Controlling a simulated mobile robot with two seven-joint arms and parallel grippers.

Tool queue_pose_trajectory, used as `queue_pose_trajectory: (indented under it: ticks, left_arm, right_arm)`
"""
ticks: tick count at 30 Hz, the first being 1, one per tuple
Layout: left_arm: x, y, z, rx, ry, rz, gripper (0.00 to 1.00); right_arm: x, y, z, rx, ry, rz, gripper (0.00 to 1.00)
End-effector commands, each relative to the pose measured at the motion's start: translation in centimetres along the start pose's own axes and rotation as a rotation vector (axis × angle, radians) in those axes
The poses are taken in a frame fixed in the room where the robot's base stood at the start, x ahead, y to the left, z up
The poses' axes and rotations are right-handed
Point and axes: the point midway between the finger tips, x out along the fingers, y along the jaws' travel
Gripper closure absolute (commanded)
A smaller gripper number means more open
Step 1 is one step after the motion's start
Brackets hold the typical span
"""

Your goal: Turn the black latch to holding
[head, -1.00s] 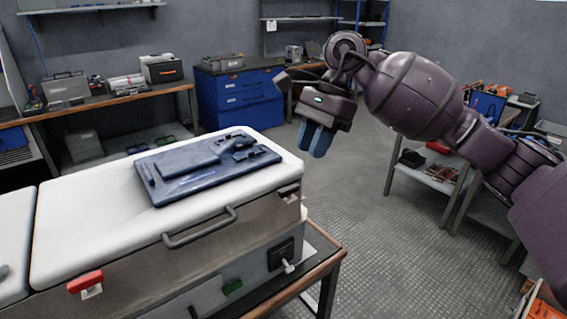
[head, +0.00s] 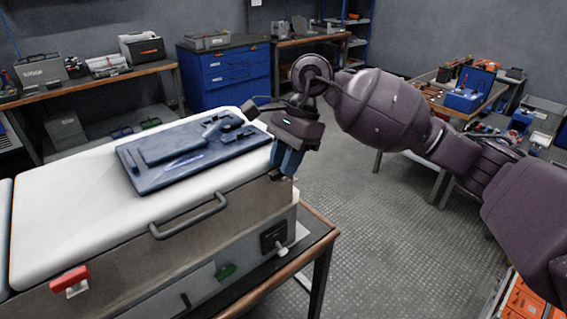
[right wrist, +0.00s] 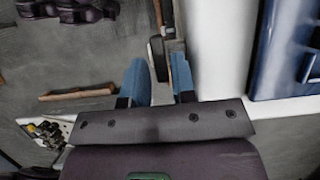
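The black latch (right wrist: 157,58) shows in the right wrist view as a short dark bar beside a grey bracket, in line with the gap between my fingertips. In the head view, a dark part that appears to be this latch (head: 276,175) is at the right end of the white-topped case (head: 60,215), mostly hidden behind my fingers. My right gripper (head: 287,160) points down at that end. Its blue fingers (right wrist: 159,72) are apart, with nothing clearly held; I cannot tell whether they touch the latch. My left gripper is out of view.
A blue tray (head: 135,170) with dark parts lies on the lid.

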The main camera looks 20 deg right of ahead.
Motion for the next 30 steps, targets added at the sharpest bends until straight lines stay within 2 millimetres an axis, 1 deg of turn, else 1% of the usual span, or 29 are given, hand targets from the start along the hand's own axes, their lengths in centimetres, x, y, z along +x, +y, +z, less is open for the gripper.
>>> queue_pose_trajectory:
  ticks: [1,4,12,13,17,18,26,30]
  left_arm:
    - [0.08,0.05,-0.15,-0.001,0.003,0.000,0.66]
    - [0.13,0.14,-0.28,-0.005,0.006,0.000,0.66]
    - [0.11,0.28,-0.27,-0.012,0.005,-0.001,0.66]
    - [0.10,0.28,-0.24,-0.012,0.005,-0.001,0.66]
    - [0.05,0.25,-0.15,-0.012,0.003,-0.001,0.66]
    - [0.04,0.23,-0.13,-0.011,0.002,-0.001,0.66]
    - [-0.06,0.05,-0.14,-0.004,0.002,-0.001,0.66]
    - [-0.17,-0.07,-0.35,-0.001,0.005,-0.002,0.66]
  right_arm:
    - [0.40,0.03,0.00,0.000,-0.001,0.001,0.76]
    - [0.77,0.04,-0.01,0.000,-0.001,0.001,0.76]
    - [0.85,0.03,0.00,0.000,0.000,0.000,0.76]
    - [0.85,0.03,0.01,0.000,0.000,0.000,0.77]
    - [0.84,0.03,0.01,0.000,0.000,0.000,0.97]
    - [0.83,0.03,0.01,0.000,0.000,0.000,1.00]
    - [0.77,0.05,0.03,0.013,0.000,-0.006,1.00]
    - [0.68,0.11,0.06,0.053,0.001,-0.024,1.00]
